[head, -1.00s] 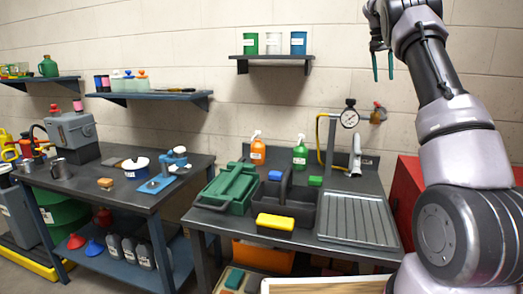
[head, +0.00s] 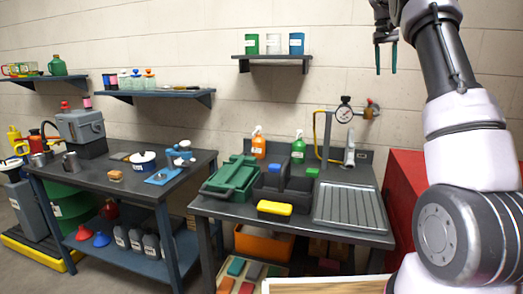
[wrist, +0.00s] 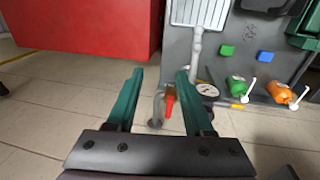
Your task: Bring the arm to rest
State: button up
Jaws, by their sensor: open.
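My gripper (head: 385,57) is raised at the upper right of the head view, with its two green fingers apart and pointing down. In the wrist view my gripper (wrist: 155,97) also shows open, with nothing held between the fingers. A red-handled valve (wrist: 168,98) and the pressure gauge (wrist: 207,90) appear beyond the fingers in that view, apart from them as far as I can tell. My arm rises along the right side of the head view.
Below my gripper stands a dark bench (head: 300,216) with a ribbed drainboard (head: 350,208), a green toolbox (head: 231,178) and spray bottles. A red cabinet (head: 405,190) is right of it. A second bench (head: 125,180) stands left. Shelves hang on the wall.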

jog(key=s+a+r+t+y, duration=0.1)
jog(key=s+a+r+t, duration=0.3)
jog(key=s, duration=0.6)
jog(key=s+a+r+y, duration=0.1)
jog(key=s+a+y, duration=0.1)
jog(key=s+a, duration=0.7)
jog(key=s+a+f+t, duration=0.1)
jog(key=s+a+f, duration=0.1)
jog(key=s, duration=0.4)
jog(key=s+a+f+t, duration=0.1)
jog(key=s+a+f, duration=0.1)
jog(key=s+f, duration=0.3)
jog(key=s+a+f+t, duration=0.1)
jog(key=s+a+f, duration=0.1)
jog(key=s, duration=0.7)
jog(key=shift+s+a+f+m+y, duration=0.2)
jog(key=shift+a+f+m+y, duration=0.2)
jog(key=shift+f, duration=0.35)
